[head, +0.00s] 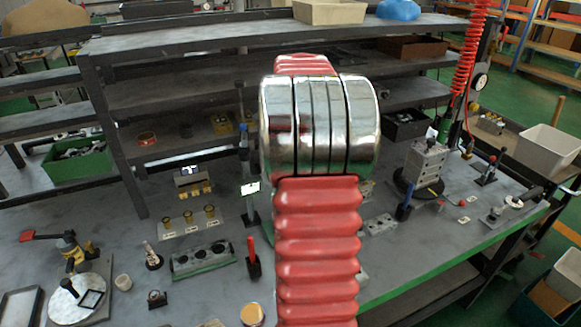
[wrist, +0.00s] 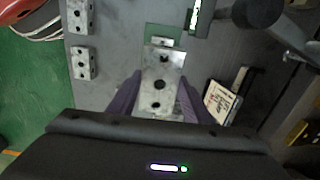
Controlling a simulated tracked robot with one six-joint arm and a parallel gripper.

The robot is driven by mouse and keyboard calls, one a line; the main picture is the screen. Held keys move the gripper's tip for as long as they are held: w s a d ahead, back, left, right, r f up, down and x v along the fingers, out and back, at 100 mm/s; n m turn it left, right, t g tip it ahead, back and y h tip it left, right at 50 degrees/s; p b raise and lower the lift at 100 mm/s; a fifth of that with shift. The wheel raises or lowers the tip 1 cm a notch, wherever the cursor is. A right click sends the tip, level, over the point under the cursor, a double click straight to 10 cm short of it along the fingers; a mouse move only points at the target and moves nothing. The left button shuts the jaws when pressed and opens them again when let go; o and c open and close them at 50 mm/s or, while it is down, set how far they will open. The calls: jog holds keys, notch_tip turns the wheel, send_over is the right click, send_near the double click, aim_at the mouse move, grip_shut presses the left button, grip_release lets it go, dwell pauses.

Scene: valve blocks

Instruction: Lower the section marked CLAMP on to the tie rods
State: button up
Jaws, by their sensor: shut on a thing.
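In the wrist view my gripper (wrist: 160,80) has its two dark purple fingers on either side of a grey metal section (wrist: 157,96) with a row of holes in its face. No marking can be read on this section, so I cannot tell whether it is the one marked CLAMP. In the head view my own arm hides the gripper and the held section. A stack of grey metal blocks (head: 427,160) stands upright on a round black base at the right of the bench. Tie rods cannot be made out clearly.
Two loose metal blocks, one of them here (wrist: 83,62), lie near the bench edge in the wrist view. A loose block (head: 380,225) lies left of the stack. A blue-handled tool (head: 404,206) stands close by. Shelves (head: 200,95) run behind the bench.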

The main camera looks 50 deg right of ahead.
jog(key=shift+f, duration=6.65)
dwell(1.2)
